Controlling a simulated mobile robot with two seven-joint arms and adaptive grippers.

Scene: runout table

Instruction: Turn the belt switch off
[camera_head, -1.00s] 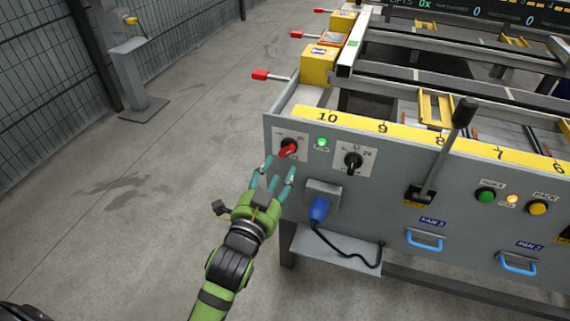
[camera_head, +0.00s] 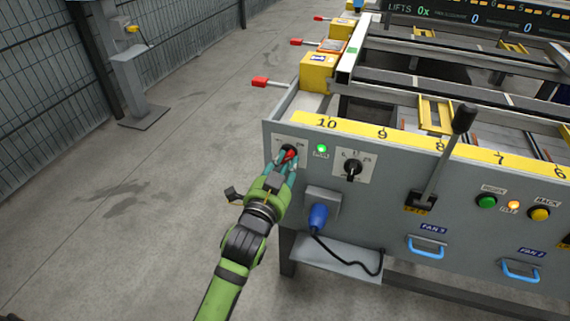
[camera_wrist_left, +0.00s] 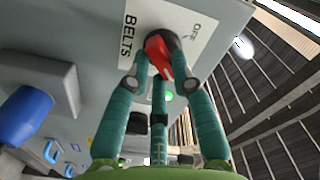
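The belt switch (camera_head: 290,154) is a red rotary knob on a white plate at the left end of the grey panel. The left wrist view shows the red knob (camera_wrist_left: 158,54) on its dark round base, with "BELTS" printed beside it and "OFF" at the plate's upper right. My left gripper (camera_head: 285,160) is at the knob, with its teal fingers around it. In the wrist view the fingertips (camera_wrist_left: 160,68) lean inward and seem to close on the knob's sides. The fingers partly hide the knob in the head view. My right gripper is not in view.
A green lamp (camera_head: 321,149) is lit right of the switch, followed by a black rotary switch (camera_head: 352,169). A blue plug (camera_head: 319,215) sits in a socket below. A tall black-knobbed lever (camera_head: 442,160) stands further right.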

